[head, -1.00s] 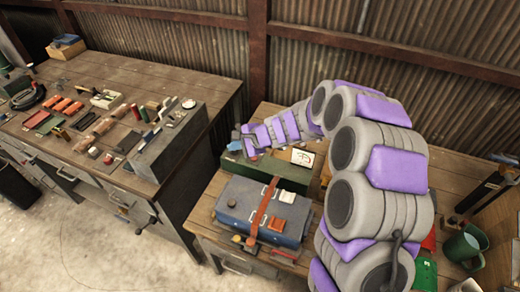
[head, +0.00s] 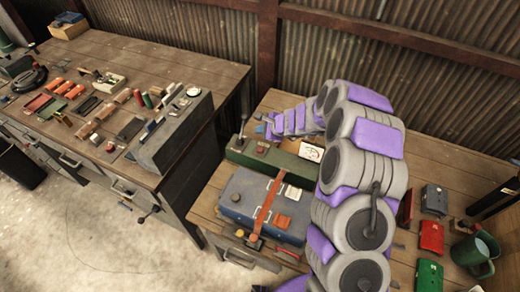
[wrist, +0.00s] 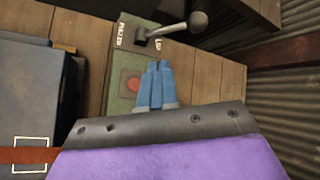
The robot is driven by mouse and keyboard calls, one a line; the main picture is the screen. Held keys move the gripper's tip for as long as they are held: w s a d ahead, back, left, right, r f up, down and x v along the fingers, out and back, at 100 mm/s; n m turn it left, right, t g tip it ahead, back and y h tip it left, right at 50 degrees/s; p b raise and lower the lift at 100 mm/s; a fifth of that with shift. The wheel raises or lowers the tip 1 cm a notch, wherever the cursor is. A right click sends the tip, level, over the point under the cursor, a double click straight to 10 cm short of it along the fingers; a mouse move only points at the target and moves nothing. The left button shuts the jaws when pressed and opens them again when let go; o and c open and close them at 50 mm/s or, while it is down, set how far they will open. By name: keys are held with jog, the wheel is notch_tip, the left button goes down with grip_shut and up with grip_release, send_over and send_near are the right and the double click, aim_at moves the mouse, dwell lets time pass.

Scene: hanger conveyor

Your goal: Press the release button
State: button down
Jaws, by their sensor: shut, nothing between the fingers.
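A long green box (head: 240,158) stands on the right-hand bench in the head view. The lever also shows upright in the head view (head: 243,122). My gripper (wrist: 158,66) has blue fingers held together with nothing between them. It hangs over the green box, with the red button just left of the fingers in the wrist view. In the head view my gripper (head: 266,121) is right of the lever. I see no contact with the button.
A blue-grey case (head: 250,205) with an orange strap lies in front of the green box. A white dial (head: 310,152) is at the box's right end. Another bench (head: 215,80) is left.

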aim_at(262, 151)
jog(key=shift+d+f+b, duration=0.1)
jog(key=shift+f+b, duration=3.3)
jog(key=shift+f, duration=1)
jog(key=shift+f, duration=0.1)
jog(key=shift+s+f+b, duration=0.1)
jog(key=shift+f+b, duration=0.1)
jog(key=shift+b, duration=0.2)
jog(key=shift+f+b, duration=0.45)
jog(key=shift+f, duration=0.05)
jog(key=shift+r, duration=0.1)
jog(key=shift+r+p, duration=0.7)
jog(key=shift+r, duration=0.15)
jog(key=shift+r+p, duration=1.9)
jog(key=shift+r, duration=0.6)
